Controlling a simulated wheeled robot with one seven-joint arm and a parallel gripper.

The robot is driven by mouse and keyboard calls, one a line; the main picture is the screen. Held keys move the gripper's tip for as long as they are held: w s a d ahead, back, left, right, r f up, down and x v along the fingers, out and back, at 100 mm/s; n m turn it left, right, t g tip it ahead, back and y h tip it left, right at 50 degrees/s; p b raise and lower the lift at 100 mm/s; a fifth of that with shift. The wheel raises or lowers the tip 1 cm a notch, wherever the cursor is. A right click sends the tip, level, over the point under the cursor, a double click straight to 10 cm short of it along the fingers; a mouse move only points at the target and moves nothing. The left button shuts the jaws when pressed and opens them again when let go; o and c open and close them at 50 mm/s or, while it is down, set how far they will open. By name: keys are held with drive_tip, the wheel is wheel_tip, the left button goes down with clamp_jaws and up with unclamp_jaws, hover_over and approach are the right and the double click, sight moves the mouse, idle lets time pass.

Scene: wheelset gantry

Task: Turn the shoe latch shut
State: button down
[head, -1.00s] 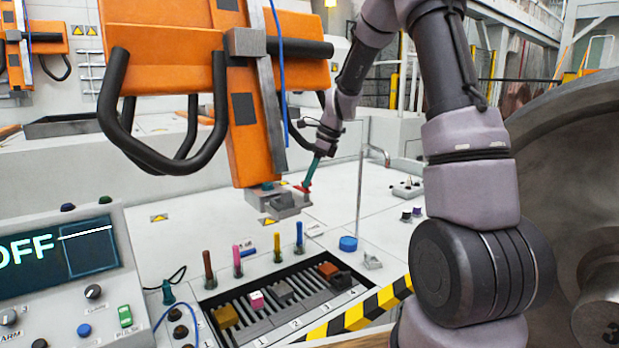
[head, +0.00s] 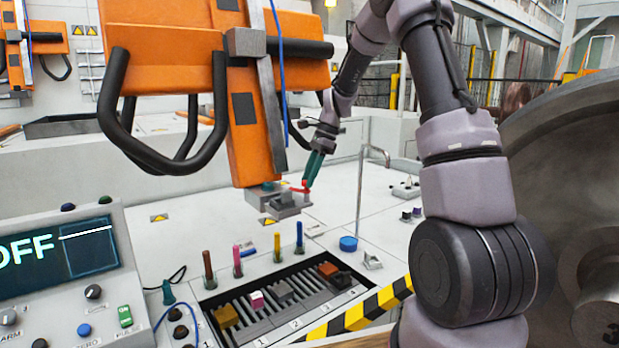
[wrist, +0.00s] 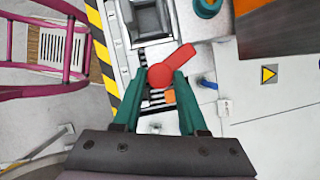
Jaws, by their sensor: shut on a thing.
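The shoe latch is a red lever with a round hub (wrist: 161,75), seen between the green fingertips in the wrist view. Its arm points up and to the right there. In the head view the red latch (head: 301,188) is small, beside the grey shoe (head: 288,204) at the lower end of the orange gantry arm (head: 247,140). My gripper (wrist: 164,82) is shut on the latch, with one finger on each side. In the head view my gripper (head: 310,174) reaches down to the latch from the upper right. The finer contact is too small to tell there.
A slotted tray (head: 275,305) with several coloured blocks lies in front. Several coloured pegs stand behind it. A control panel (head: 70,270) reading OFF is at left. A thin bent post (head: 361,195) stands right of the latch. A large metal wheel (head: 570,190) fills the right.

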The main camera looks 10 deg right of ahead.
drive_tip(key=n, duration=0.2)
drive_tip(key=n+g, duration=0.1)
drive_tip(key=n, duration=0.1)
drive_tip(key=n+g+h, duration=0.1)
drive_tip(key=n, duration=0.1)
drive_tip(key=shift+w+a+n, duration=0.1)
drive_tip(key=shift+w+n, duration=0.2)
drive_tip(key=n+h, duration=0.1)
drive_tip(key=n, duration=0.1)
drive_tip(key=n+g, duration=0.1)
drive_tip(key=n, duration=0.2)
drive_tip(key=shift+w+a+n+g+h, duration=0.15)
drive_tip(key=shift+n+g+h, duration=0.15)
drive_tip(key=shift+h, duration=0.1)
drive_tip(key=shift+c, duration=2.2)
unclamp_jaws()
drive_tip(key=v, duration=1)
drive_tip(key=shift+r, duration=0.35)
